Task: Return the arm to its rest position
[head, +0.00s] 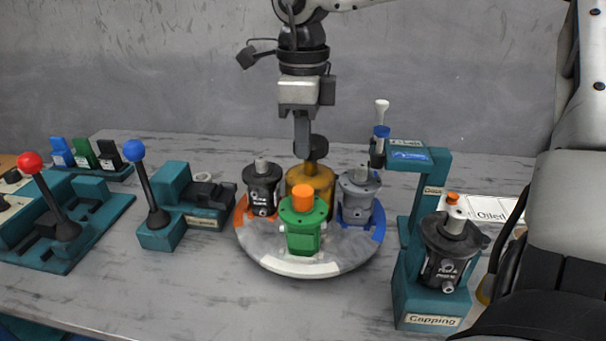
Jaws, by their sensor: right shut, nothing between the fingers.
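My right gripper (311,150) hangs pointing down at the upper middle of the head view. Its fingers are together with nothing seen between them. The fingertips are just above or behind the gold motor (312,180) in the picture; I cannot tell whether they touch it. The gold motor stands at the back of the round turntable (300,268), partly hidden by a green motor (303,238) with an orange top. A black motor (262,190) stands on the left of the turntable and a grey motor (357,197) on the right. My left gripper is not in view.
The teal capping station (412,305) at right holds a black motor (447,255). A teal overhanging stand (425,165) rises behind it. At left are a red-knobbed lever (52,205), a blue-knobbed lever (150,190) and small coloured blocks (84,153). The front table area is clear.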

